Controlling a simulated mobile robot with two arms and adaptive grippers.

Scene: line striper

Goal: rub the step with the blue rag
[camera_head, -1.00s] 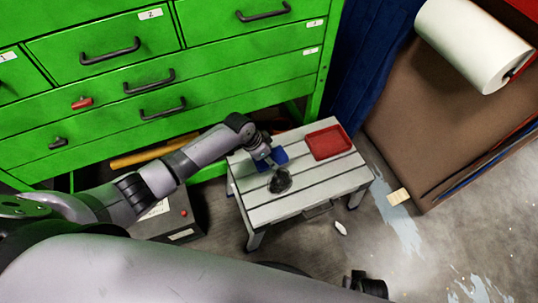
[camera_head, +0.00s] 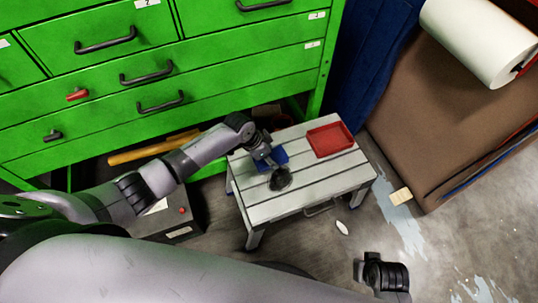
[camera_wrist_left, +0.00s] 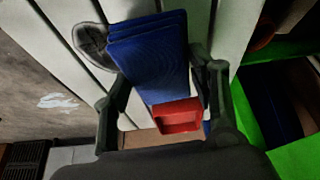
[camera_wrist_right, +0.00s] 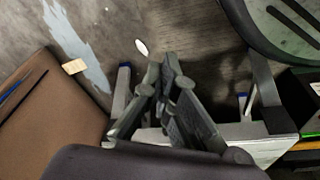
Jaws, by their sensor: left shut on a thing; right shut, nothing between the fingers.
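The step (camera_head: 315,184) is a low pale slatted stool in front of the green cabinet. My left gripper (camera_head: 265,157) is over its left part, shut on the blue rag (camera_head: 278,154). In the left wrist view the folded rag (camera_wrist_left: 150,52) sits between the fingers, over the slats; I cannot tell how firmly it touches them. A dark roundish thing or mark (camera_head: 280,180) is on the step just in front of the rag. My right gripper (camera_wrist_right: 160,68) is shut and empty; its arm end shows low in the head view, right of the step.
A red tray (camera_head: 331,139) lies on the step's back right. The green cabinet (camera_head: 225,75) stands behind. A brown panel (camera_head: 445,120) and a white roll (camera_head: 478,38) are at right. A small white thing (camera_head: 342,228) lies on the floor.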

